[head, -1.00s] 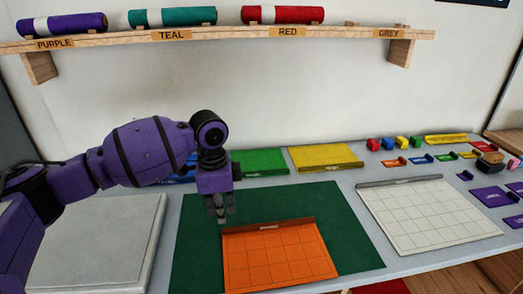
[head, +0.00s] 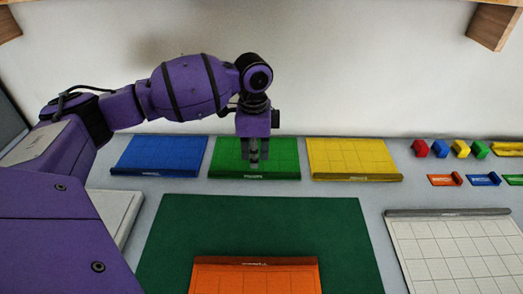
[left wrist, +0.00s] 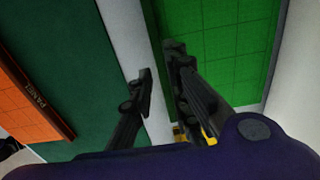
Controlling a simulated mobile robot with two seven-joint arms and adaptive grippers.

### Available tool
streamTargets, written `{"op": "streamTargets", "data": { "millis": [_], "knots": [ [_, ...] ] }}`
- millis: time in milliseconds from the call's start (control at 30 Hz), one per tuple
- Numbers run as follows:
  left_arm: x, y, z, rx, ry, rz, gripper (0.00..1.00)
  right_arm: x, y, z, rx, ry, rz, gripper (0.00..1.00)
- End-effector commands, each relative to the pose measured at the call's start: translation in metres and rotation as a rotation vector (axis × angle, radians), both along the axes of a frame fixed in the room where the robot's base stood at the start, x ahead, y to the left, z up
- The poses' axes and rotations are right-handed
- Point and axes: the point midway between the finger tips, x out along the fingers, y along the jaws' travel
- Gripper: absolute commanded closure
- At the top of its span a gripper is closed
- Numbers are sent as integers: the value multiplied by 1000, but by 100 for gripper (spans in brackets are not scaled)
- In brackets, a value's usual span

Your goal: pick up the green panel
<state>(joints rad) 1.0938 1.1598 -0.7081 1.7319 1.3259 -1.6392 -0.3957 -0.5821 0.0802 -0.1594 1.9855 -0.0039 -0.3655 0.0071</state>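The green panel (head: 230,163) lies flat at the back of the table, between the blue and yellow panels. It also shows in the left wrist view (left wrist: 232,50). My left gripper (head: 253,156) points down over the panel's front half, near its front rail. In the left wrist view, its two fingers (left wrist: 159,62) are apart with nothing seen between them. One finger overlaps the panel's edge and the other is over the pale strip beside it. I cannot tell whether either touches.
A blue panel (head: 158,153) and a yellow panel (head: 350,155) flank the green one closely. An orange panel (head: 255,280) lies on a dark green mat (head: 170,240) in front. A white gridded panel (head: 455,250) and several small coloured blocks (head: 460,148) are at right.

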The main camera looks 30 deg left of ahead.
Motion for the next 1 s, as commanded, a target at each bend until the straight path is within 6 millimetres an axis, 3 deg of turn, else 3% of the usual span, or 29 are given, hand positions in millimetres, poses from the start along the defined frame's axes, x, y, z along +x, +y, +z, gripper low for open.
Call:
{"op": "streamTargets", "data": {
  "millis": [133,433,633,767,1000],
  "knots": [
    [0,-2,-12,-1,0,-1,84,-7,-2,-4,-2,15,-1,60],
    [0,-5,-53,-1,0,-1,84,4,0,2,-1,-6,3,60],
    [1,-5,-53,0,-2,-1,84,5,0,3,0,-10,2,60],
    [1,-5,-53,0,-2,-1,100,5,0,3,0,-10,2,60],
    [1,-5,-53,0,-3,-1,100,5,1,3,2,-10,0,60]
  ]
}}
